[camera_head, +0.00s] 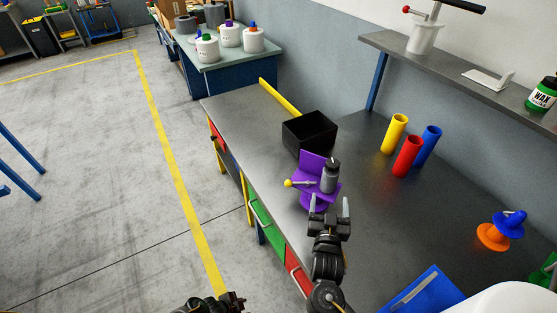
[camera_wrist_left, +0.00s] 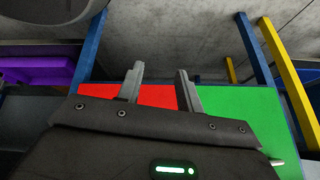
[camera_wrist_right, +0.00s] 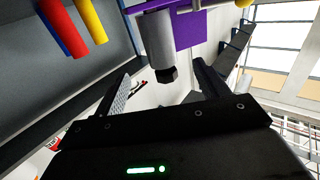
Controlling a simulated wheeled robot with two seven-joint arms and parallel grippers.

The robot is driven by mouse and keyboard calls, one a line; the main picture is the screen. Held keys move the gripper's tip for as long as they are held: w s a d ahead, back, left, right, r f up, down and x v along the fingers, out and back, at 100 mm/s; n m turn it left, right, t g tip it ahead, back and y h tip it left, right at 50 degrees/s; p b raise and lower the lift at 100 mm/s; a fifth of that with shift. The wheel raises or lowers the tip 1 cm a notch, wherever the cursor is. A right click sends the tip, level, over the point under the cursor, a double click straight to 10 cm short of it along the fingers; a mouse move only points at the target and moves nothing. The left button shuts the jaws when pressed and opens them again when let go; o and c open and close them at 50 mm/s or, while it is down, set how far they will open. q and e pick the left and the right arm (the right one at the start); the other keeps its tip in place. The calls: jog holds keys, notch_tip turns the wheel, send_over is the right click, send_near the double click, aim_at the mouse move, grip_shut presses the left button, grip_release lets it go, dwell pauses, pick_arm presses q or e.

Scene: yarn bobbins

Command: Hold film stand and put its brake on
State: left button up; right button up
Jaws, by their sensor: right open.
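The purple film stand (camera_head: 313,168) stands on the grey workbench, with a grey cylinder (camera_head: 329,178) with a black top at its right side. A lever with a yellow ball knob (camera_head: 288,183) sticks out to its left. My right gripper (camera_head: 330,203) is open and empty just in front of the stand. In the right wrist view the grey cylinder (camera_wrist_right: 158,38) and its black tip lie ahead, roughly between the fingers; contact cannot be told. My left gripper (camera_wrist_left: 158,80) is open and empty, low beside the bench, facing red and green drawer fronts; only part shows at the head view's bottom edge.
A black open box (camera_head: 309,132) stands right behind the stand. Yellow (camera_head: 395,134), red (camera_head: 408,156) and blue tubes stand to the right. The bench (camera_head: 385,215) between is clear.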

aim_at(330, 176)
pick_arm(q)
jog(key=w+d+r+m+g+h, duration=0.1)
jog(key=w+d+r+m, duration=0.1)
jog(key=w+r+m, duration=0.55)
jog(key=w+d+r+m+h, duration=0.2)
jog(key=w+r+m, duration=0.25)
jog(key=w, duration=0.65)
jog(key=w+a+r+m+g+y, duration=0.1)
jog(key=w+a+r+m, duration=0.4)
jog(key=w+r+m, duration=0.55)
jog(key=w+d+r+m+g+y, duration=0.1)
jog(key=d+r+m, duration=0.4)
jog(key=r+m, duration=0.4)
jog(key=w+d+r+m+y, duration=0.1)
jog(key=d+r+m, duration=0.4)
jog(key=r+m, duration=0.5)
notch_tip(330, 176, up, 6)
jog(key=shift+w+d+g+y, duration=0.35)
jog(key=shift+w+g+y, duration=0.05)
jog(key=shift+w, duration=0.15)
pick_arm(e)
jog(key=w, duration=1.1)
jog(key=shift+d, duration=0.4)
